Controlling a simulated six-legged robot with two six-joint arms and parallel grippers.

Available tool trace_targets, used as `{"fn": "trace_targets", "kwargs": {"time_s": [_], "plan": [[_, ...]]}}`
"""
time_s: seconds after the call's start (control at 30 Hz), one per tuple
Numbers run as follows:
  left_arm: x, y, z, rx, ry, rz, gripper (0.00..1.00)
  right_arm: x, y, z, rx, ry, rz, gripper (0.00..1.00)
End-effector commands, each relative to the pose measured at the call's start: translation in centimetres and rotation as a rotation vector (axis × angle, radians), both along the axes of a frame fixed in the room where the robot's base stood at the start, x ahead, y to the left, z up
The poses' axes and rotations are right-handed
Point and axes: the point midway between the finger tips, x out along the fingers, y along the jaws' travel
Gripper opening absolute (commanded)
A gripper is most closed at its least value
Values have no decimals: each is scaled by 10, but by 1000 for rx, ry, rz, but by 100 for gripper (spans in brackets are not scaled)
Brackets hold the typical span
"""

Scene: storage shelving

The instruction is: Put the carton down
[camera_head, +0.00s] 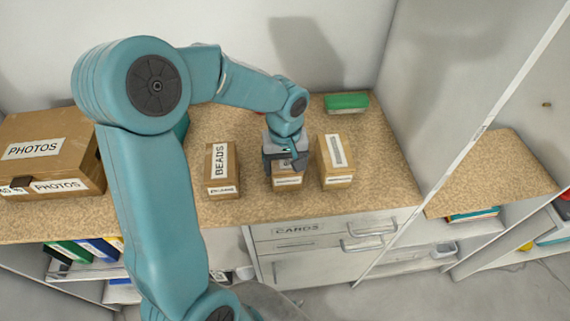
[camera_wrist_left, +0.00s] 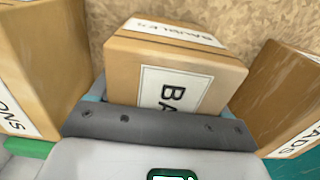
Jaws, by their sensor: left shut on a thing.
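My left gripper (camera_head: 286,160) is shut on a small brown carton (camera_head: 288,181) with white labels, and its arm comes in from the left. In the left wrist view this carton (camera_wrist_left: 205,62) sits between the fingers, with "BA" readable on its side and a label like "BAUBLES" on its top. It is upright over the speckled brown worktop (camera_head: 388,195). I cannot tell whether its base touches the surface. The gripper hides most of it in the head view. My right gripper is not in view.
A "BEADS" carton (camera_head: 220,188) stands left of the held carton, and another carton (camera_head: 337,162) stands close on its right. A green-topped box (camera_head: 347,101) is at the back. A large "PHOTOS" box (camera_head: 70,145) is at the left. Worktop on the right is clear.

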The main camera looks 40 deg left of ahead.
Motion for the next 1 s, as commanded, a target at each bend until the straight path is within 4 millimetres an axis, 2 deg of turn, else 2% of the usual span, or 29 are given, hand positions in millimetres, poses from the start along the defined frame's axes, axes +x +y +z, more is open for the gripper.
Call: {"fn": "trace_targets", "kwargs": {"time_s": [0.4, 0.43, 0.5, 0.7, 0.83, 1.0], "plan": [[1, 0, -8, 0, -3, 0, 33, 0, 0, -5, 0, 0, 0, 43], [0, 0, -8, 1, -2, 0, 80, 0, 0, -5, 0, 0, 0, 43], [0, 0, -6, 0, -1, 0, 100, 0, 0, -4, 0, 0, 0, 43], [0, 0, -6, 0, -1, 0, 100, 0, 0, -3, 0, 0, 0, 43], [1, 0, 2, 2, -4, 0, 100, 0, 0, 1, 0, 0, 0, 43], [2, 0, 36, 2, -8, -1, 100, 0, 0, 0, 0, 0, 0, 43]]}}
